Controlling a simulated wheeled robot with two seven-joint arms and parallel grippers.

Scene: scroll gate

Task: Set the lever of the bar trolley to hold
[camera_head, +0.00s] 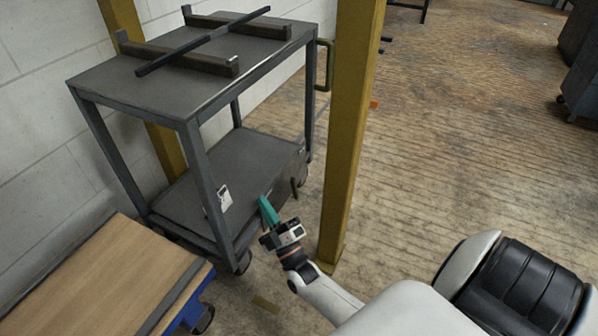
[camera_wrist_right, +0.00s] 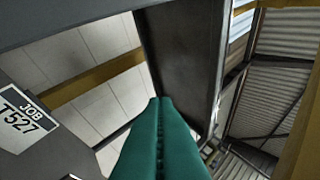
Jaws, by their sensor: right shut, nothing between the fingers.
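The bar trolley (camera_head: 190,121) is a dark grey two-shelf cart with a long black bar (camera_head: 200,42) lying across two blocks on its top shelf. A small dark upright piece (camera_head: 294,188) at the lower shelf's right side may be the lever; its setting cannot be made out. My right gripper (camera_head: 265,203), with teal fingers, is shut and empty just outside the lower shelf's near edge, left of that piece. In the right wrist view its fingers (camera_wrist_right: 161,102) are together, and no lever can be identified there. My left gripper is out of view.
A yellow post (camera_head: 350,130) stands close right of my right gripper; another (camera_head: 165,150) stands behind the trolley by the wall. A white job tag (camera_wrist_right: 25,122) hangs on the trolley. Open floor lies right.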

